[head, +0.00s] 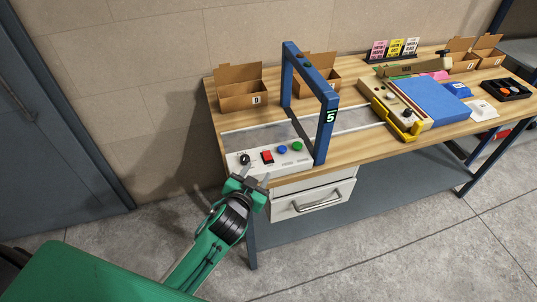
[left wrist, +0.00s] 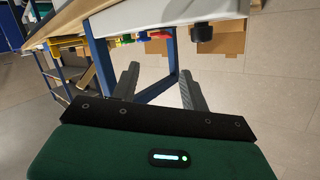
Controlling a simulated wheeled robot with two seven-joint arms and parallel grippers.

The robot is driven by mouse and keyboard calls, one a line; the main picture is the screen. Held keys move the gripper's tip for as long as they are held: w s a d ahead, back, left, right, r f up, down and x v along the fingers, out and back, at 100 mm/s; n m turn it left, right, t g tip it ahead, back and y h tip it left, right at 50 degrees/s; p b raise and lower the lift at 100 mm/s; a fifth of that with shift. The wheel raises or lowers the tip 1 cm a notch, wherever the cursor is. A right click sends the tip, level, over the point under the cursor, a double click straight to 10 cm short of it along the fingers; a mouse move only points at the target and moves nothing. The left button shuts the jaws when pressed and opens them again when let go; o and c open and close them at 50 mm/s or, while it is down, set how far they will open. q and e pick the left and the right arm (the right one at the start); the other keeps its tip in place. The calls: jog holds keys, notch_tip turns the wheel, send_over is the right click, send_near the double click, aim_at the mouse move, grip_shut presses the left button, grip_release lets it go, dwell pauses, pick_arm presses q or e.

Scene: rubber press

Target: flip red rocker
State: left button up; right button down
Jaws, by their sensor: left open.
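The red rocker (head: 267,157) sits on the white control panel (head: 237,168) at the table's front left corner, between a black knob (head: 245,159) and a blue button (head: 282,150). A green button (head: 297,146) is at the right end. My left gripper (head: 252,179) is open and empty, just in front of the panel's front edge, below the knob and rocker. In the left wrist view its two fingers (left wrist: 160,80) stand apart, with the red rocker (left wrist: 143,36) and black knob (left wrist: 202,33) beyond them. Whether a finger touches the panel cannot be told. My right gripper is not in view.
Cardboard boxes (head: 242,98) line the back. A blue mat (head: 425,100) and wooden fixture lie right. A drawer (head: 312,200) is under the tabletop.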

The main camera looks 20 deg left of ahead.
pick_arm(q)
jog(key=w+d+r+m+t+h, duration=0.4)
jog(key=w+d+r+m+h, duration=0.2)
jog(key=d+r+m+h, duration=0.5)
jog(key=s+d+r+m+g+h, duration=0.1)
jog(key=d+r+m+g+h, duration=0.3)
jog(key=m+g, duration=0.3)
jog(key=s+d+r+m+g+h, duration=0.1)
jog(key=d+m+g+h, duration=0.2)
jog(key=d+m+g, duration=0.45)
jog(key=g+y, duration=0.5)
jog(key=y, duration=1.3)
send_over(268, 156)
notch_tip(268, 156, down, 5)
notch_tip(268, 156, down, 12)
jog(key=p, duration=0.4)
jog(key=shift+s+p, duration=0.1)
jog(key=shift+p, duration=0.25)
jog(key=shift+f, duration=0.55)
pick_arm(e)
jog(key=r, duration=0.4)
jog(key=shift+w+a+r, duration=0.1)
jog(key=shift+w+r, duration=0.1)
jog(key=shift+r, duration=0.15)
